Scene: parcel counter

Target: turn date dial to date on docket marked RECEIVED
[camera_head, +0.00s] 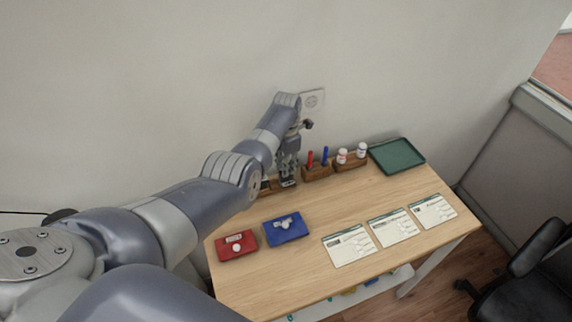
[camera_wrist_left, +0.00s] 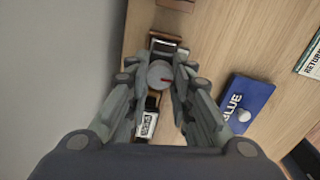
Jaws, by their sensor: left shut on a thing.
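My left gripper (camera_head: 288,182) points down at the back left of the table. Three dockets lie flat on the table: a left one (camera_head: 349,246), a middle one (camera_head: 393,227) and a right one (camera_head: 432,211). Their print is unreadable in the head view. A docket corner (camera_wrist_left: 313,58) in the left wrist view shows "RETURN". My right gripper is out of view.
A red box (camera_head: 237,254) and a blue box (camera_head: 277,237) with pale knobs stand at the front left. A wooden holder (camera_head: 317,173) has a red and a blue stick; another (camera_head: 350,163) has two white bottles. A green tray (camera_head: 397,155) sits at the back right.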

